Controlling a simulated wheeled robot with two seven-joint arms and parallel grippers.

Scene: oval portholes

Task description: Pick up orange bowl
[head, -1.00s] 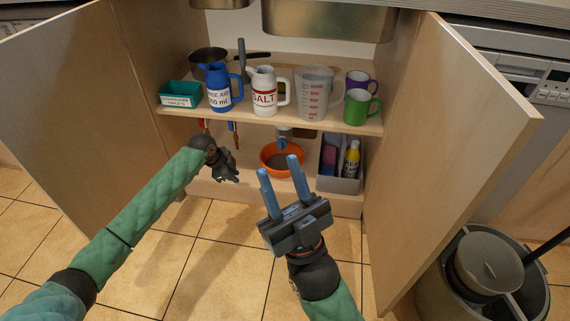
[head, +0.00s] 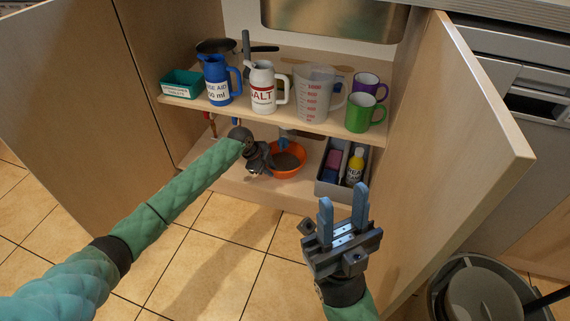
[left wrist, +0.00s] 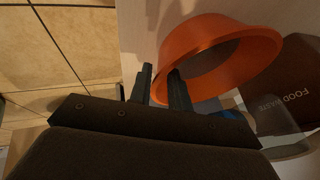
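The orange bowl (head: 290,174) sits upright on the cabinet's bottom shelf, with something greyish inside it. My left gripper (head: 268,160) is at the bowl's left side; its fingers are hard to make out in the head view. In the left wrist view, the bowl (left wrist: 205,35) shows large, and my left gripper's two dark fingers (left wrist: 160,82) stand apart at its near rim. One finger is outside the rim and the other overlaps the bowl's side. Contact is not clear. My right gripper (head: 343,207) is open and empty, in front of the cabinet on the right.
A grey bin (head: 328,188) with a yellow bottle (head: 355,166) stands right of the bowl. The shelf above (head: 290,118) holds a blue jug (head: 216,82), salt jug (head: 263,88), measuring cup and mugs. The open right door (head: 455,150) is close to my right gripper.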

